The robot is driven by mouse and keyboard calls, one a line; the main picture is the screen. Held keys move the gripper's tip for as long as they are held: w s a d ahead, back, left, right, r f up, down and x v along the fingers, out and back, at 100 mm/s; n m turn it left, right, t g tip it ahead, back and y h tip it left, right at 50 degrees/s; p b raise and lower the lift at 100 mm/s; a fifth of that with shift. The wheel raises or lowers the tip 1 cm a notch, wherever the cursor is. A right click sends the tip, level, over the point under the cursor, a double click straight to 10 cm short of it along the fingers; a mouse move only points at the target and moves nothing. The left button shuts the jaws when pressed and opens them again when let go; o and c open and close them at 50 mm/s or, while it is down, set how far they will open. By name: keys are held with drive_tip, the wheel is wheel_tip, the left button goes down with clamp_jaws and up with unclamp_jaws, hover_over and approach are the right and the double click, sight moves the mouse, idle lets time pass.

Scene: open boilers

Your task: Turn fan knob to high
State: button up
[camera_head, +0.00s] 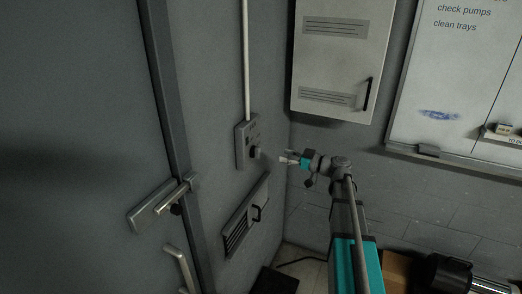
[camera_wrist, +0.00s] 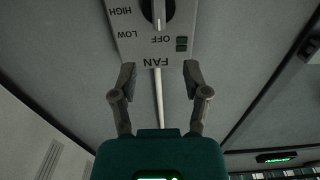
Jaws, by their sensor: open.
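The grey fan panel (camera_head: 240,146) is on the wall beside the door, with its dark fan knob (camera_head: 256,152) sticking out. In the wrist view the panel (camera_wrist: 190,52) appears upside down, with FAN, OFF, LOW and HIGH labels. The knob (camera_wrist: 157,14) is cut by the top edge there. Its white pointer mark faces the OFF label. My gripper (camera_head: 283,160) is a little to the right of the knob and apart from it. In the wrist view my gripper (camera_wrist: 160,74) is open and empty, its fingers apart below the panel.
A white pipe (camera_head: 246,60) runs up from the panel. A wall cabinet (camera_head: 340,60) and a whiteboard (camera_head: 460,70) are to the right.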

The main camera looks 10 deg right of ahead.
sight(260, 149)
drive_tip(key=x, duration=1)
drive_tip(key=shift+w+a, duration=0.1)
drive_tip(key=shift+a, duration=0.1)
clamp_jaws()
drive_tip(key=shift+d, duration=0.35)
drive_tip(key=shift+a, duration=0.25)
